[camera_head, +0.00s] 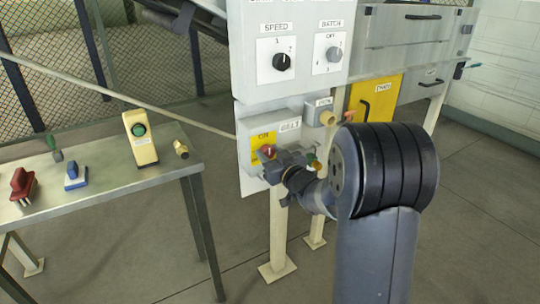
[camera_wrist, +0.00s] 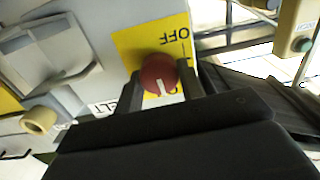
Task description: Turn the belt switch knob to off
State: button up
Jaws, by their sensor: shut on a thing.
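The belt switch is a red knob (camera_head: 267,152) on a yellow plate (camera_head: 257,142) below the grey control panel. In the wrist view the red knob (camera_wrist: 158,75) has a white pointer mark, and the yellow plate (camera_wrist: 135,45) reads OFF, upside down in this view. The white mark points away from the OFF word, toward the lower edge of the plate. My gripper (camera_head: 279,163) is at the plate, and in the wrist view its fingers (camera_wrist: 162,88) are on both sides of the knob, shut on it. The fingers hide part of the plate's lower lettering.
Above are the SPEED knob (camera_head: 282,62) and BATCH knob (camera_head: 333,54). A beige round fitting (camera_head: 328,118) sticks out right of the switch.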

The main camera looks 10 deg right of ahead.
jog(key=n+b, duration=0.1)
jog(key=b, duration=0.1)
jog(key=n+b, duration=0.1)
jog(key=n, duration=0.1)
jog(key=shift+f+n+b, duration=0.25)
jog(key=shift+n+b, duration=0.05)
jog(key=shift+b, duration=0.1)
jog(key=n+b, duration=0.4)
jog(key=n, duration=0.1)
jog(key=shift+a+b, duration=0.1)
jog(key=shift+b, duration=0.25)
jog(key=n+b, duration=0.3)
jog(key=n, duration=0.2)
jog(key=shift+n+b, duration=1.4)
jog(key=shift+n, duration=0.5)
jog(key=o, duration=1)
jog(key=shift+r, duration=0.1)
jog(key=p+v, duration=0.2)
jog(key=v, duration=0.9)
jog(key=shift+w+a, duration=0.1)
jog(key=shift+w, duration=0.1)
